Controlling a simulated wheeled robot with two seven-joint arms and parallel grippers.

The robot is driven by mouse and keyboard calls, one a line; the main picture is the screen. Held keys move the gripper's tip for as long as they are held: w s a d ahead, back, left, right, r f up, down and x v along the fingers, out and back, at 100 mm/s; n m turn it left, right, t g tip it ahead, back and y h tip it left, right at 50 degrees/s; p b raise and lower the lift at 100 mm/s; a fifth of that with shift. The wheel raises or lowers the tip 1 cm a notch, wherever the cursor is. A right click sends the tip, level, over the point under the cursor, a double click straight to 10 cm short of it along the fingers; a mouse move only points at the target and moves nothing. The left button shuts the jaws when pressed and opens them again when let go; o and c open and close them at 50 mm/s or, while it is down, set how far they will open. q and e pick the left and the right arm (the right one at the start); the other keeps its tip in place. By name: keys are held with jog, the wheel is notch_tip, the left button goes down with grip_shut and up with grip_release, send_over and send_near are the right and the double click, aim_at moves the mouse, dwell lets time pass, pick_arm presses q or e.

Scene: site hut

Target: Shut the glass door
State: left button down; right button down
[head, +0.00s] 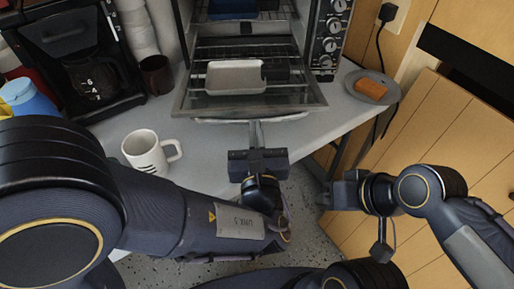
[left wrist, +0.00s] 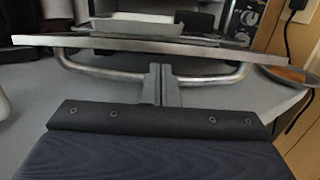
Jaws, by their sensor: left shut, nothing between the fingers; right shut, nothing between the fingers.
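The oven's glass door (head: 300,97) hangs open, folded down toward me, at the top middle of the head view. Its front edge (left wrist: 100,43) crosses the left wrist view, with the metal bar handle (left wrist: 95,70) along it. My left gripper (head: 254,132) is shut and empty, its fingertips at the middle of the handle. In the left wrist view the fingers (left wrist: 161,82) overlap the bar; whether they touch it I cannot tell. My right gripper (head: 330,194) is shut and empty, off the counter's front edge to the right.
A white dish (head: 235,92) shows at the oven's opening. A white mug (head: 146,153) stands left of my left gripper. A coffee maker (head: 85,70) and dark cup (head: 156,75) are left of the oven. A plate with an orange block (head: 370,88) is at right.

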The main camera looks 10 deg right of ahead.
pick_arm(q)
jog(key=shift+w+d, duration=0.1)
jog(key=shift+w, duration=0.6)
jog(key=shift+r, duration=0.1)
